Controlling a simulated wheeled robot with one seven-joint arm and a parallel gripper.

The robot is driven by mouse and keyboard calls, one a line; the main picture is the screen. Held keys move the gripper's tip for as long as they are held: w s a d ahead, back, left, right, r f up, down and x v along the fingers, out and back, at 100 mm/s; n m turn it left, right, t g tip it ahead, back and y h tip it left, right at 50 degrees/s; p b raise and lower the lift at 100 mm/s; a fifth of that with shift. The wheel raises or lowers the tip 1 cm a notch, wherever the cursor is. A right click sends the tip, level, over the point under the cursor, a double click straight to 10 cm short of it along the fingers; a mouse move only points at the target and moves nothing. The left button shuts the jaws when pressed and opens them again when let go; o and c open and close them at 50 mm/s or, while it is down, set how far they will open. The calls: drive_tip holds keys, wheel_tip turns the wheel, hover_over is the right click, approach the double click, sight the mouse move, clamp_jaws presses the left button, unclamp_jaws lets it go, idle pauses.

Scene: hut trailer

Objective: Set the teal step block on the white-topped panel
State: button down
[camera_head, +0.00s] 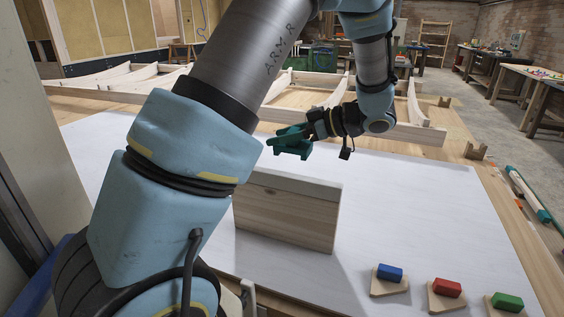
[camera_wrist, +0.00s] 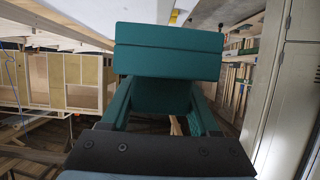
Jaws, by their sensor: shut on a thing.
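The teal step block (camera_head: 291,149) is held in the air by my gripper (camera_head: 303,133), which is shut on it. In the wrist view the teal step block (camera_wrist: 168,50) is large, with a stepped face, between the teal fingers of my gripper (camera_wrist: 163,100). The white-topped panel (camera_head: 285,215) stands upright on the white sheet, a wooden board with a pale strip along its top edge. In the head view the block shows above the panel's top edge, with a gap. I cannot tell how far behind the panel it is. My arm covers the panel's left side.
Blue (camera_head: 390,272), red (camera_head: 447,287) and green (camera_head: 507,301) blocks on wooden bases stand at the front right. The white sheet (camera_head: 420,200) is clear right of the panel. A wooden rib frame (camera_head: 300,92) lies across the back.

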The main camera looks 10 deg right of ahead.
drive_tip(key=shift+f+p, duration=0.65)
drive_tip(key=shift+f, duration=2.5)
drive_tip(key=shift+f, duration=0.15)
drive_tip(key=shift+c, duration=0.6)
unclamp_jaws()
